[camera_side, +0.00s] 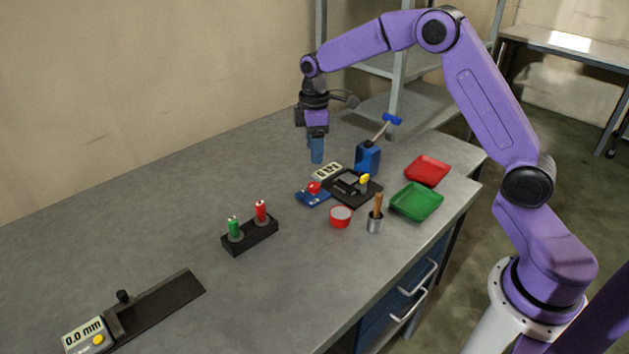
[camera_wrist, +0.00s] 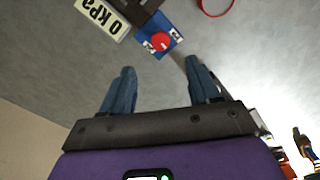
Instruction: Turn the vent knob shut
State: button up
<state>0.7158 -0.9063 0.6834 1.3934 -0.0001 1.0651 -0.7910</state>
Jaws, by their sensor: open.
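The vent knob (camera_side: 314,187) is a small red knob on a blue base plate (camera_side: 308,199) with white labels. In the wrist view the red knob (camera_wrist: 160,41) lies just beyond the fingertips, near the middle of the gap between them. My gripper (camera_side: 317,160) points down above the table, behind the knob in the side view. Its two blue fingers (camera_wrist: 160,66) are apart with nothing between them, and it is not touching the knob. The labels are too small to read.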

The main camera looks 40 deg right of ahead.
aim_at(314, 185)
notch_tip(314, 185, down, 11)
jog(key=shift+r, duration=0.15)
dwell(0.4)
jog(key=c, duration=1)
